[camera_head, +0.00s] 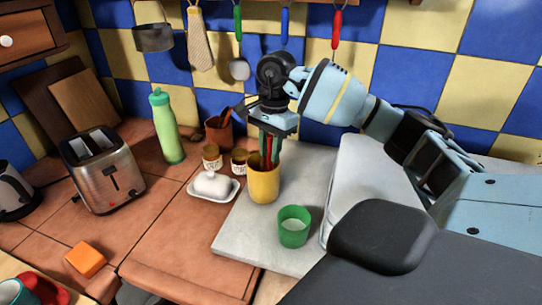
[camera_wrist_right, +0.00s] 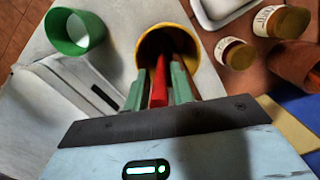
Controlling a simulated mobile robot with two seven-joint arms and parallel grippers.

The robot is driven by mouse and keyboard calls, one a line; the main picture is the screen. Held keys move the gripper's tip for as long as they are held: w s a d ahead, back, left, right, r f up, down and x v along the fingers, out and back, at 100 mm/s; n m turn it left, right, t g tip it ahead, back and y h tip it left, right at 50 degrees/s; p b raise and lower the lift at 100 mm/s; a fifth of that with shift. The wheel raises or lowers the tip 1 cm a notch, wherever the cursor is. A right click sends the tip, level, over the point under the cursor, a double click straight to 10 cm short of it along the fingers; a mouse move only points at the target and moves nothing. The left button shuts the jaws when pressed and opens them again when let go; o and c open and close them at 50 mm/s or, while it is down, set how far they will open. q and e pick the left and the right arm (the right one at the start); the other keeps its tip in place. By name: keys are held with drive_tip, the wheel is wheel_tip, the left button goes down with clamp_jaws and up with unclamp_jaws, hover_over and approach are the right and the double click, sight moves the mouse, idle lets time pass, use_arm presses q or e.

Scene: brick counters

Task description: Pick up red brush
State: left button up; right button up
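The red brush (camera_wrist_right: 159,84) stands in a yellow cup (camera_head: 264,185) on the light counter slab; only its upper part shows. My right gripper (camera_head: 269,154) points down over the cup, its fingertips at or just inside the rim. In the right wrist view the two green fingers (camera_wrist_right: 158,86) lie either side of the red handle, very close to it. Whether they press on it I cannot tell. The yellow cup's rim (camera_wrist_right: 140,50) surrounds the far part of the brush. My left gripper is not in view.
A green cup (camera_head: 293,227) stands in front of the yellow cup. A white butter dish (camera_head: 213,187), two small jars (camera_head: 239,161) and a brown pot (camera_head: 219,132) are close by on the left. A green bottle (camera_head: 166,127) and toaster (camera_head: 102,169) stand farther left.

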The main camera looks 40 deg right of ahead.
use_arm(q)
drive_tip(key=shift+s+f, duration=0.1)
use_arm(e)
drive_tip(key=shift+f, duration=0.2)
clamp_jaws()
drive_tip(key=shift+r, duration=0.1)
